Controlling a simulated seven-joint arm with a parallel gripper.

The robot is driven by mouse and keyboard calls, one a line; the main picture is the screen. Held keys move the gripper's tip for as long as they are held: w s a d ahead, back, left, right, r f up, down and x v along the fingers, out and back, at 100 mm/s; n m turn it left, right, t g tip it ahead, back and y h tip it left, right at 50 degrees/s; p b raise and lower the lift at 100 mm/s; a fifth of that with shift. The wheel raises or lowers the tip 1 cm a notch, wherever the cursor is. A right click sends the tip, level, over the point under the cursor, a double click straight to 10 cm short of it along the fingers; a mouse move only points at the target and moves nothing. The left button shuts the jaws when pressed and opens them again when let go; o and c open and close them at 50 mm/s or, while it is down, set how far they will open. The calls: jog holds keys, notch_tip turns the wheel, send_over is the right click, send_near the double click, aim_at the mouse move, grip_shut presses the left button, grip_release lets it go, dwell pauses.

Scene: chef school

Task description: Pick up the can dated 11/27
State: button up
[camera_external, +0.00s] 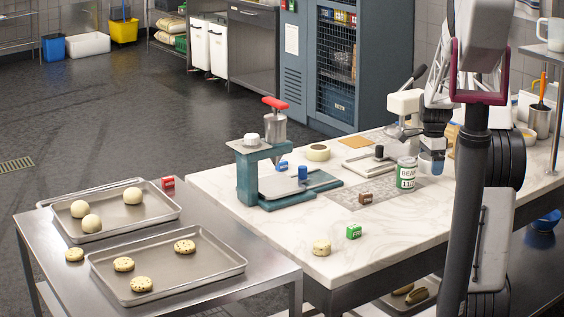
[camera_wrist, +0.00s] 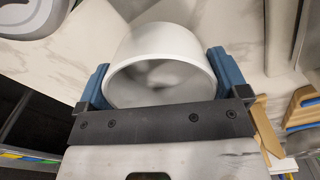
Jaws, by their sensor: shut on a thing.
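A can (camera_external: 406,173) with a green and white label stands upright on the marble counter. Its label seems to read "BEANS" with a date starting 11; the rest is too small to read surely. My gripper (camera_external: 432,161) is just right of this can in the external view. In the wrist view, my gripper (camera_wrist: 160,75) has its blue fingers shut on a white round thing (camera_wrist: 150,42) with a raised rim and a recessed end. No label or date shows on the held thing, so I cannot tell whether it is a can.
A teal press (camera_external: 250,178), a tape roll (camera_external: 317,153), a brown block (camera_external: 366,198) and a green block (camera_external: 353,232) are on the counter (camera_external: 290,235). Trays of dough (camera_external: 165,285) lie on the steel table at left. A utensil pot (camera_external: 539,120) stands behind right.

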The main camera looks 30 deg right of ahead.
jog(key=s+a, duration=0.4)
jog(key=s, duration=0.1)
jog(key=s+a+r, duration=0.1)
jog(key=s+a, duration=0.1)
jog(key=s, duration=0.1)
jog(key=shift+s, duration=0.1)
dwell(0.8)
jog(key=s+a+n, duration=0.1)
jog(key=s+a, duration=1)
jog(key=a, duration=0.3)
jog(key=s+a, duration=1.1)
jog(key=a, duration=0.4)
jog(key=shift+s+a+r+n, duration=0.15)
jog(key=shift+s+a+n, duration=0.1)
jog(key=shift+n, duration=0.15)
jog(key=shift+w, duration=0.1)
jog(key=w+d, duration=0.1)
jog(key=w, duration=0.4)
jog(key=w+d+f, duration=0.1)
jog(key=w+d, duration=0.1)
jog(key=w, duration=0.3)
jog(key=w+d, duration=0.2)
jog(key=w, duration=0.3)
jog(key=shift+w+f, duration=0.1)
jog(key=shift+f, duration=0.15)
